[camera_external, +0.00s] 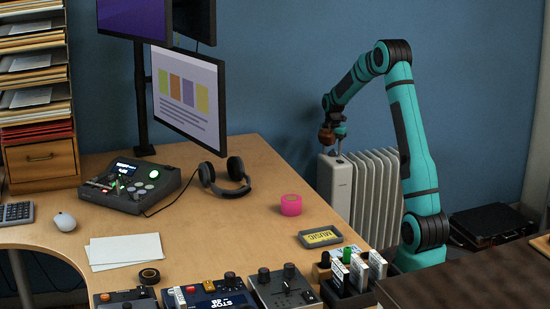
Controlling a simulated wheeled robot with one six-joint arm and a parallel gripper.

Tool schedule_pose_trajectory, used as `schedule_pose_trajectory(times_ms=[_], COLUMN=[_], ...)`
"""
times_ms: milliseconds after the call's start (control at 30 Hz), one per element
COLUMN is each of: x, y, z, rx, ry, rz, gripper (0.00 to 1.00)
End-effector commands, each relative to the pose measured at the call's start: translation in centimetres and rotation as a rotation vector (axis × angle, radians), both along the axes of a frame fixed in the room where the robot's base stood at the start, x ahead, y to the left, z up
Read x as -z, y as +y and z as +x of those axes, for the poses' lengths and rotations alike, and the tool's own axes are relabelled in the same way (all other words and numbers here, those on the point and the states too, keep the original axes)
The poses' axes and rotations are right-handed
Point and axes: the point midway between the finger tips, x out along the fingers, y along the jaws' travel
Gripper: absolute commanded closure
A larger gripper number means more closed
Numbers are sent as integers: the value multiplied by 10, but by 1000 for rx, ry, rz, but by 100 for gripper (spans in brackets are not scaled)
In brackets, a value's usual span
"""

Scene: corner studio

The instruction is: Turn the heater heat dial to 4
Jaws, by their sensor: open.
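The heater (366,187) is a white oil-filled radiator standing on the floor beyond the desk's right end, against the blue wall. Its plain end panel (338,185) faces the desk side. My gripper (338,152) points down just above the top of that end panel, with my teal arm arching over from the right. The jaws are open. The heat dial and its markings cannot be made out; they are too small or hidden at the gripper. I cannot tell whether the fingers touch the heater.
A dark case (490,224) lies at the right. The wall above the heater is clear.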

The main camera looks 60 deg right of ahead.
Motion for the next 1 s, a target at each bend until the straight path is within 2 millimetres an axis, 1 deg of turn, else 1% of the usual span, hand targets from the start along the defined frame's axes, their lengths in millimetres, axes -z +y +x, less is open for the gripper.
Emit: schedule_pose_trajectory(times_ms=[233, 267, 300, 367, 400, 467, 500, 767, 1000], x=[1, 1, 1, 1, 1, 1, 1, 1, 1], y=[0, 0, 0, 0, 0, 0, 0, 0, 0], z=[0, 0, 0, 0, 0, 0, 0, 0, 0], rx=[0, 0, 0, 0, 0, 0, 0, 23, 139], ry=[0, 0, 0, 0, 0, 0, 0, 0, -1], rz=[0, 0, 0, 0, 0, 0, 0, 0, 0], gripper=[48, 50, 58, 69, 77, 89, 92, 92, 92])
